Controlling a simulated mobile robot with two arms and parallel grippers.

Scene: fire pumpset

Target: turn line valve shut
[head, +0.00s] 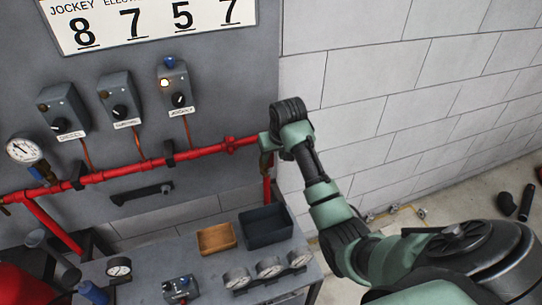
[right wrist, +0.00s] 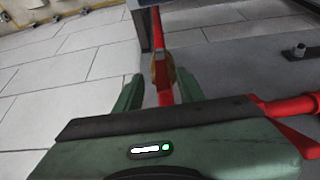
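A red pipe (head: 120,170) runs along the grey panel, and its right end bends down beside the panel edge. My right gripper (head: 268,148) is at that bend and hides part of it. In the right wrist view, the two green fingers of the gripper (right wrist: 157,82) stand apart. A red bar (right wrist: 164,94) shows between them, with a gap to each finger. A brass-coloured part (right wrist: 163,68), perhaps the line valve, sits on the red line just beyond the fingertips. I cannot tell the valve's handle position. My left gripper is not in view.
Three switch boxes (head: 121,98) and a pressure gauge (head: 24,150) are on the panel. The table (head: 205,270) below holds a brown tray (head: 216,240), a dark bin (head: 266,227) and several gauges. A block wall (head: 400,100) stands at the right.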

